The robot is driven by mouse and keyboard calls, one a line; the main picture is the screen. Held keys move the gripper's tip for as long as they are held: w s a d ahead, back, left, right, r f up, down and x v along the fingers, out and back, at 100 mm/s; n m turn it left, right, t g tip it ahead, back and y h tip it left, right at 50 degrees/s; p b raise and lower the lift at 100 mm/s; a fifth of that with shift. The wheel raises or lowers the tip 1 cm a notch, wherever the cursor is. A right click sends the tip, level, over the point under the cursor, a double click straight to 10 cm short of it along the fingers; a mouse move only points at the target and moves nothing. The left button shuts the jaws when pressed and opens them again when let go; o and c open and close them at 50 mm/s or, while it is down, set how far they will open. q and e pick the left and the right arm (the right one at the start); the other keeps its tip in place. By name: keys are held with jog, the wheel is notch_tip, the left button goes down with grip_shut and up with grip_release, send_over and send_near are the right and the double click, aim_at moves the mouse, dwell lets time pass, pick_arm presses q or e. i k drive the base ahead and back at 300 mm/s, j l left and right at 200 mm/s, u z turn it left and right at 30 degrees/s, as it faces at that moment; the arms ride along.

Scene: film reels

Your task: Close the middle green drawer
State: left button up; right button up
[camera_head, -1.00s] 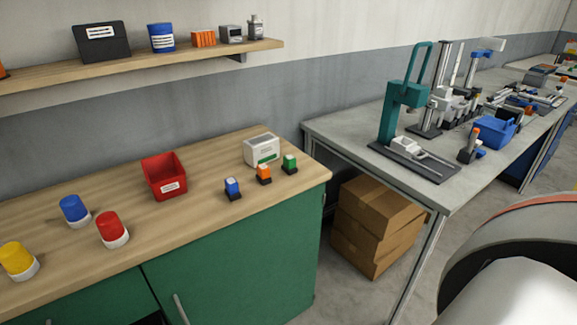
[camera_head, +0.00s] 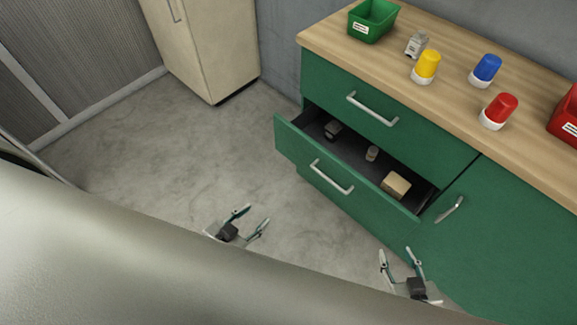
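The middle green drawer (camera_head: 290,137) is pulled part-way out of the green cabinet, and its silver bar handle (camera_head: 332,177) faces me. My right gripper (camera_head: 399,253) is open and empty, in front of the cabinet near the drawer's right end. Neither gripper touches the drawer.
The upper drawer (camera_head: 325,90) is shut. A cabinet door with a handle (camera_head: 449,209) is on the right. A beige locker (camera_head: 210,45) stands behind. The floor on the left is clear.

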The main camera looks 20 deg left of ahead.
aim_at(341, 167)
jog(key=u, duration=0.1)
jog(key=j+z, duration=0.1)
jog(key=j, duration=0.25)
jog(key=k+j+z, duration=0.15)
jog(key=j, duration=0.2)
jog(key=k+j+z, duration=0.1)
jog(key=j, duration=0.25)
jog(key=k+j+z, duration=0.1)
jog(key=j, duration=0.2)
